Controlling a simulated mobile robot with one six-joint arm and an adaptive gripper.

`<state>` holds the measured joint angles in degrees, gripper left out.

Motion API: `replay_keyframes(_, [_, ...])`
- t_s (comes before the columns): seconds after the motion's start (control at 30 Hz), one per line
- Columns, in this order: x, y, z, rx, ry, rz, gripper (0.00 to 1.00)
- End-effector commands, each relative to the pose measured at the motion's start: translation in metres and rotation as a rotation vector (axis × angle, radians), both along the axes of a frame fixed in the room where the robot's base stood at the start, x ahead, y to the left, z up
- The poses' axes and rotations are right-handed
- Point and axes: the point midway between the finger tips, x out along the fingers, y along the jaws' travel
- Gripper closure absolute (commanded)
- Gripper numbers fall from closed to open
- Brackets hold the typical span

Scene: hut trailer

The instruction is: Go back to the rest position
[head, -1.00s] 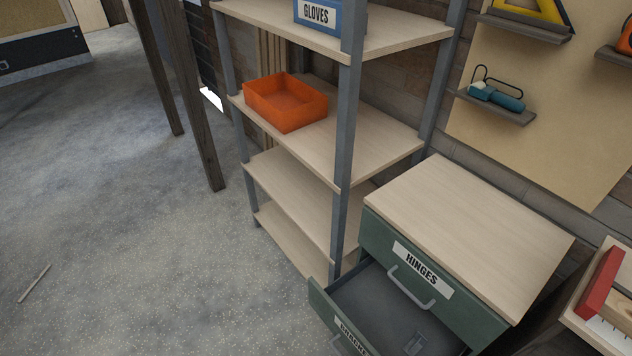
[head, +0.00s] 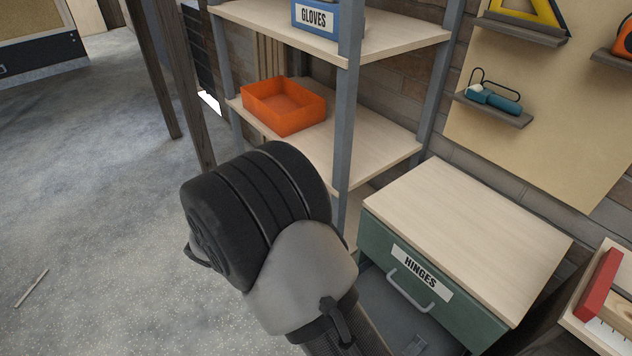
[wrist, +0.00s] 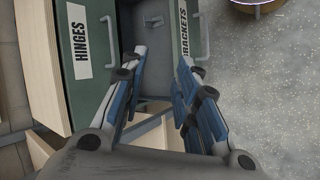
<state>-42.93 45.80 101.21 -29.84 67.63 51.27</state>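My gripper (wrist: 162,62) shows in the wrist view with its two blue-padded fingers apart and nothing between them. It points toward the green drawer cabinet. The upper drawer, labelled HINGES (head: 452,308), is shut. The lower drawer, labelled BRACKETS (wrist: 184,30), stands pulled out, with a small grey thing (wrist: 153,21) lying inside. In the head view my arm rises in front of the cabinet and shelf and hides the lower drawer's front. My gripper itself is not seen there.
A grey-post shelf (head: 375,145) holds an orange bin (head: 284,107) and a blue GLOVES box (head: 327,18). A workbench edge with a red thing (head: 600,285) is at right. A thin rod (head: 31,288) lies on the floor. The floor at left is mostly clear.

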Motion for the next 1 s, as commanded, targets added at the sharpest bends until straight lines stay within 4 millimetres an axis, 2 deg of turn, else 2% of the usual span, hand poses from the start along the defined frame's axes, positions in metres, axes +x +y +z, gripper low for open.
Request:
replay_keyframes(0.03, [0.003, -0.011, 0.025, 0.050, -0.004, -0.028, 0.71])
replay_keyframes(0.2, [-0.001, -0.047, 0.090, 0.211, -0.011, -0.085, 0.71])
replay_keyframes(0.37, [-0.017, -0.082, 0.143, 0.356, -0.051, -0.116, 0.71])
replay_keyframes(0.5, [-0.039, -0.111, 0.180, 0.474, -0.113, -0.129, 0.71])
replay_keyframes(0.73, [-0.086, -0.148, 0.221, 0.629, -0.259, -0.120, 0.71])
replay_keyframes(0.9, [-0.118, -0.164, 0.235, 0.702, -0.382, -0.092, 0.71])
replay_keyframes(1.0, [-0.130, -0.168, 0.239, 0.723, -0.440, -0.075, 0.71])
